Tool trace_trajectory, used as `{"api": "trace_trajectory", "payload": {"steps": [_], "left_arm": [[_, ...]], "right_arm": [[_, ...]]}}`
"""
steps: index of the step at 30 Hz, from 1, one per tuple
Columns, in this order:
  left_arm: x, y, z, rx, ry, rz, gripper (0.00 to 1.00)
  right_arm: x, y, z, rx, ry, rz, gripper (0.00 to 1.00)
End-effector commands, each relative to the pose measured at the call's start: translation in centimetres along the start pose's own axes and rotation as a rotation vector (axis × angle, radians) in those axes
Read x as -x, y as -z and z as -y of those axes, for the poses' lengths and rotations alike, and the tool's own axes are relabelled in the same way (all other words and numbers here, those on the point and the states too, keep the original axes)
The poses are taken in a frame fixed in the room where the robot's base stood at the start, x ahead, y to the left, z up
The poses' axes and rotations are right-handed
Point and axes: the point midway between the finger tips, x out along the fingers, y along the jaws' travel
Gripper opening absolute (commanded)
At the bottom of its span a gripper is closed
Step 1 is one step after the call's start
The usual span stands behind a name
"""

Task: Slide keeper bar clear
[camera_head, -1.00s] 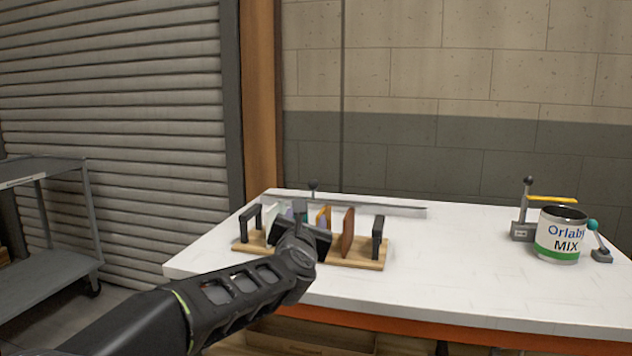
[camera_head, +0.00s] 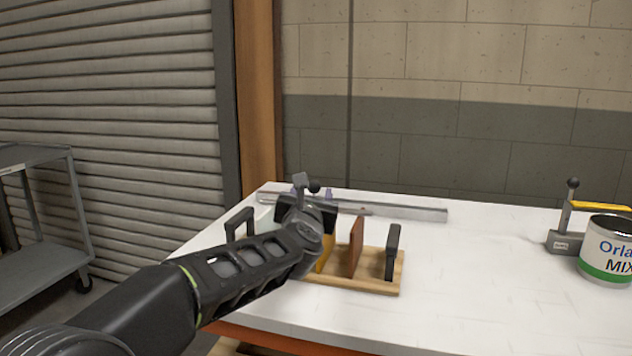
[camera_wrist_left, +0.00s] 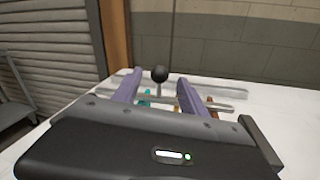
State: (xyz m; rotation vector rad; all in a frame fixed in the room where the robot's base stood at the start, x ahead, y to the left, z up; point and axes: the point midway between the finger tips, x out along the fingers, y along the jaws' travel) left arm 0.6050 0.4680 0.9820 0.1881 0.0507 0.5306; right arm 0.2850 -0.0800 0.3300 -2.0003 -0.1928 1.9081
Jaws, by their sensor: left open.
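The keeper bar (camera_head: 405,211) is a long grey bar lying along the back of the white table, behind the rack (camera_head: 385,284). A black ball knob (camera_head: 314,186) stands up at it on a thin post. In the left wrist view the knob (camera_wrist_left: 160,74) appears between my two purple fingers. My left gripper (camera_head: 312,196) is open above the back left of the rack, near the knob; I cannot tell whether it touches. My forearm and wrist hide the left part of the rack and some of the bar. My right gripper is out of view.
The wooden rack carries upright panels, including a brown one (camera_head: 355,246), and black end handles (camera_head: 392,252). A white mix can (camera_head: 606,262) and a grey device with a yellow lever (camera_head: 565,241) stand at right. The table between is clear. A grey cart (camera_head: 40,215) stands left.

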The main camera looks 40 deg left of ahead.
Motion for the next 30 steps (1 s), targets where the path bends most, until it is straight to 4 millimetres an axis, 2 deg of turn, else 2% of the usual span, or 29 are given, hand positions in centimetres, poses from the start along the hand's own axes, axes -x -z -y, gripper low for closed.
{"api": "trace_trajectory", "payload": {"steps": [7,19,24,30], "left_arm": [[-1.4,0.0,0.0,0.001,0.0,-0.002,0.5],[-7.1,0.0,0.0,0.001,0.001,-0.002,0.5],[-7.8,0.0,0.0,0.0,0.0,-0.001,0.5],[-7.8,0.0,0.0,-0.001,0.0,0.0,0.5]], "right_arm": [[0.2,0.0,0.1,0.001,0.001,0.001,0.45],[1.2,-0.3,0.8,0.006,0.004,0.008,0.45],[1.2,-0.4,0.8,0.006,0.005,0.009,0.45],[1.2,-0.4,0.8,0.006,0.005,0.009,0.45]]}}
